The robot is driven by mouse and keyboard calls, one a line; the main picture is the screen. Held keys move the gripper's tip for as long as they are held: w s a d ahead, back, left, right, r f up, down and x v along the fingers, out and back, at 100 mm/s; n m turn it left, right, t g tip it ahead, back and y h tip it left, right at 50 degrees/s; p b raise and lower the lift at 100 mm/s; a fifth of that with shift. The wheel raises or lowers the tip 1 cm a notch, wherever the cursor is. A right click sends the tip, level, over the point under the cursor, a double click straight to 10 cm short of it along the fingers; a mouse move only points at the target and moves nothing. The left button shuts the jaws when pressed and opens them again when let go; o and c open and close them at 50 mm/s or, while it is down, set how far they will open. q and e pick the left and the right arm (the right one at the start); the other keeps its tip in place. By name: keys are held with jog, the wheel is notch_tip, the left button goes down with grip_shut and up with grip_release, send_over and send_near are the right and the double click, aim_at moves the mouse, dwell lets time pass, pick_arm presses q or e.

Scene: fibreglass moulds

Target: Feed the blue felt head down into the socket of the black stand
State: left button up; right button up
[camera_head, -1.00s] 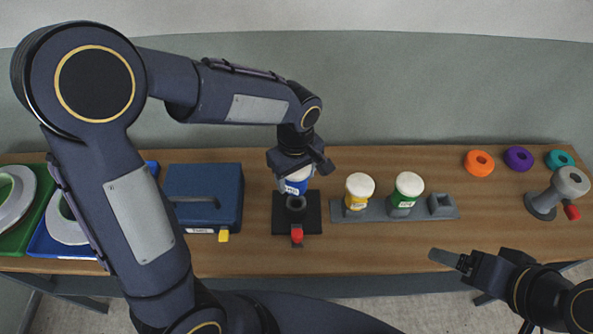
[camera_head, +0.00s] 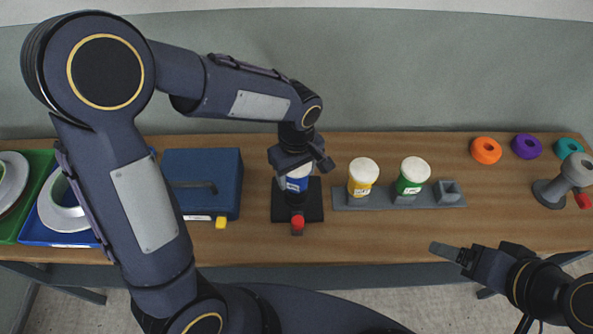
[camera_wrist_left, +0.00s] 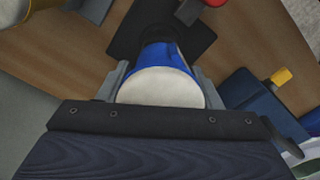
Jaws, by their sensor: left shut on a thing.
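The blue felt head (camera_head: 298,183), with its white round top (camera_wrist_left: 162,88), is held upright in my left gripper (camera_head: 300,166). In the left wrist view the left gripper (camera_wrist_left: 163,92) has a finger on each side of it. The black stand (camera_head: 314,208) is on the table directly below, with a red knob (camera_head: 298,222) at its front. The head covers the socket mouth in the head view, and I cannot tell how far its lower end is inside. My right gripper (camera_head: 440,249) is over the table's front edge, away from the stand.
A blue case (camera_head: 203,175) is left of the stand. A grey rack (camera_head: 419,198) to the right holds a yellow head (camera_head: 361,182) and a green head (camera_head: 410,182). Farther right are coloured rings (camera_head: 486,150) and a grey stand (camera_head: 561,187). Trays are at far left.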

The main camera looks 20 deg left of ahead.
pick_arm(q)
jog(key=shift+f+b, duration=0.45)
jog(key=shift+f, duration=0.1)
jog(key=o, duration=1.2)
jog(key=shift+o, duration=0.2)
notch_tip(320, 180, up, 7)
jog(key=shift+r, duration=0.4)
jog(key=shift+s+a+r, duration=0.1)
jog(key=shift+a, duration=0.05)
jog(key=s+a+r+m+t+h, duration=0.1)
jog(key=s+a+m, duration=0.3)
jog(key=s, duration=0.4)
jog(key=s+a+r+m+t+h, duration=0.1)
jog(key=s+a+m+t, duration=0.3)
jog(key=s, duration=0.4)
jog(key=shift+a+t+h, duration=0.3)
jog(key=shift+a+h, duration=0.1)
jog(key=shift+h, duration=0.5)
